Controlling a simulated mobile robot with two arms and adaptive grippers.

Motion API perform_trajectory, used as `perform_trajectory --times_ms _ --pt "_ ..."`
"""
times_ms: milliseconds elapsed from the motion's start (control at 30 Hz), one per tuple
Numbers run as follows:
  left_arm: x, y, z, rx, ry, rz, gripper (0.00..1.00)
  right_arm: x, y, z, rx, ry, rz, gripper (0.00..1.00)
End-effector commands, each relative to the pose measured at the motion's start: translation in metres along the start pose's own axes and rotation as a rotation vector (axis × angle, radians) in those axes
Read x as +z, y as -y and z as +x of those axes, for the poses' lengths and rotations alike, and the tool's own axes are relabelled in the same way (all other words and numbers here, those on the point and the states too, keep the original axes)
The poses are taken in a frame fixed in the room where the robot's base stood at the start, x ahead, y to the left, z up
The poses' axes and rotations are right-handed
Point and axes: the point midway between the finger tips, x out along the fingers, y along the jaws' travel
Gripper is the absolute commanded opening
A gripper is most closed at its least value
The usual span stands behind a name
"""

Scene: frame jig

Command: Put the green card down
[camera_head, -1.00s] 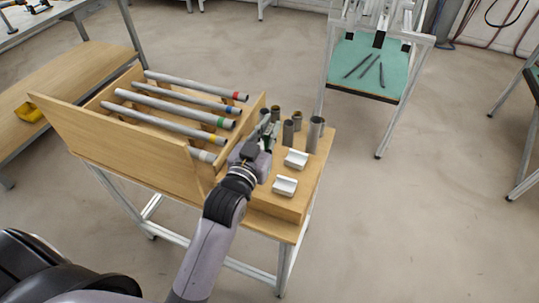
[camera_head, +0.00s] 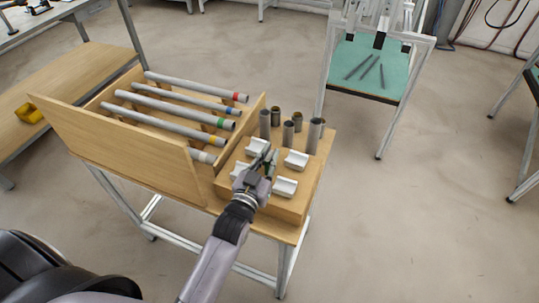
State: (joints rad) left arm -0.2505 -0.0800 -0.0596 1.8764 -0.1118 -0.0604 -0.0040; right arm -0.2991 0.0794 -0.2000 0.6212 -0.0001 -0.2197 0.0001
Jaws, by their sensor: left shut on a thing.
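My left gripper (camera_head: 265,160) is over the block with the white cradles on the right part of the wooden workbench. It is shut on the green card, of which only a small dark green bit (camera_head: 268,167) shows between the fingers. The rest of the card is hidden by the fingers or too small to make out. I cannot tell whether the card touches the block. My right gripper is not in view.
White cradles (camera_head: 285,187) sit around the gripper on the wooden block (camera_head: 240,195). Several upright grey cylinders (camera_head: 313,136) stand just behind. A wooden rack (camera_head: 130,150) at left holds long grey tubes (camera_head: 165,117) with coloured bands.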

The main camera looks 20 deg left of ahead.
Motion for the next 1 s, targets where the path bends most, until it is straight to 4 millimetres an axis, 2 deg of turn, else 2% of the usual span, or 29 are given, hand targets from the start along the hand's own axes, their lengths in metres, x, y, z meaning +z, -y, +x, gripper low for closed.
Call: perform_trajectory --times_ms 33,67,333,700,867,1000 --pt "0.003 0.0 0.0 0.0 0.0 0.0 0.0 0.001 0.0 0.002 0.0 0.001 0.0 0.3" --pt "0.002 0.0 0.0 0.0 0.0 0.0 0.12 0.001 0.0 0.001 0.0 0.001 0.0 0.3" --pt "0.002 0.0 0.0 0.0 0.0 0.0 0.3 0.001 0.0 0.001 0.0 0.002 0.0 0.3" --pt "-0.003 0.0 -0.001 0.0 0.0 0.0 0.3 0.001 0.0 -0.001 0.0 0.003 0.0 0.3" --pt "0.002 0.0 -0.024 0.0 0.003 0.0 0.3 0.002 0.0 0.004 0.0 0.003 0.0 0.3" --pt "0.002 0.0 -0.055 0.0 0.004 0.0 0.3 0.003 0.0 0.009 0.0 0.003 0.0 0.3"
